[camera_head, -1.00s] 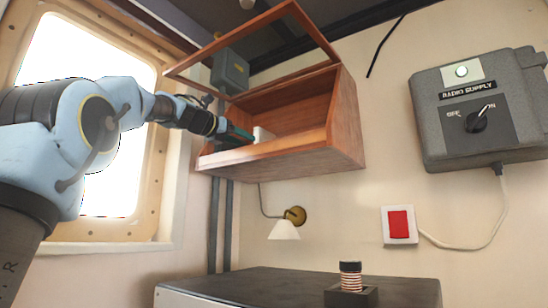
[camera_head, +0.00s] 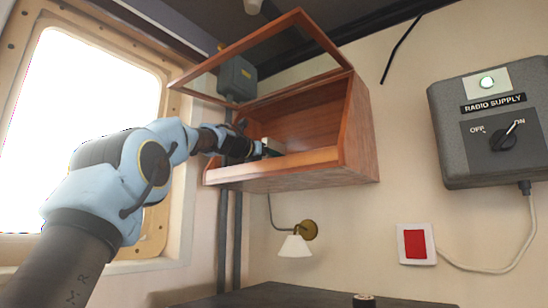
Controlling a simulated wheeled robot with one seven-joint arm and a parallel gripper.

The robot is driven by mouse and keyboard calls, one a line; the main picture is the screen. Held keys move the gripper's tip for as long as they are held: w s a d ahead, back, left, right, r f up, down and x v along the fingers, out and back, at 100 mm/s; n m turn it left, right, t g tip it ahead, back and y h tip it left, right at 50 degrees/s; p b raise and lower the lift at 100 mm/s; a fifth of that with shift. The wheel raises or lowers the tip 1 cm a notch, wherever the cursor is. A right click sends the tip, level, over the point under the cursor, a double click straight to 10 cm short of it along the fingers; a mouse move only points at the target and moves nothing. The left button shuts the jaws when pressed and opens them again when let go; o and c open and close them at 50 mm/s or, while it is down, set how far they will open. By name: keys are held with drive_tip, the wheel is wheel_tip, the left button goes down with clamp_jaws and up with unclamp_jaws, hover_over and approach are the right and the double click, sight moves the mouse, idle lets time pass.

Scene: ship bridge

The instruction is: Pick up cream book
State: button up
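A small pale block (camera_head: 273,147), which looks like the cream book, shows inside the open wooden wall cabinet (camera_head: 290,174), near its front ledge. Only a little of it can be seen above the ledge. My arm reaches in from the left, and my gripper (camera_head: 262,150) is at the cabinet's front opening, right beside the pale block. The fingers are too small and dark to tell whether they are open or shut, or touching the block.
The cabinet's framed door (camera_head: 330,68) is raised above the opening. A grey box (camera_head: 237,78) is on the wall behind it. A window is on the left. A wall lamp (camera_head: 295,245) hangs below the cabinet, and a dark countertop (camera_head: 290,293) lies lower down.

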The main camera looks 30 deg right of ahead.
drive_tip(key=shift+w+d, duration=0.35)
drive_tip(key=shift+d, duration=0.15)
clamp_jaws()
idle(0.4)
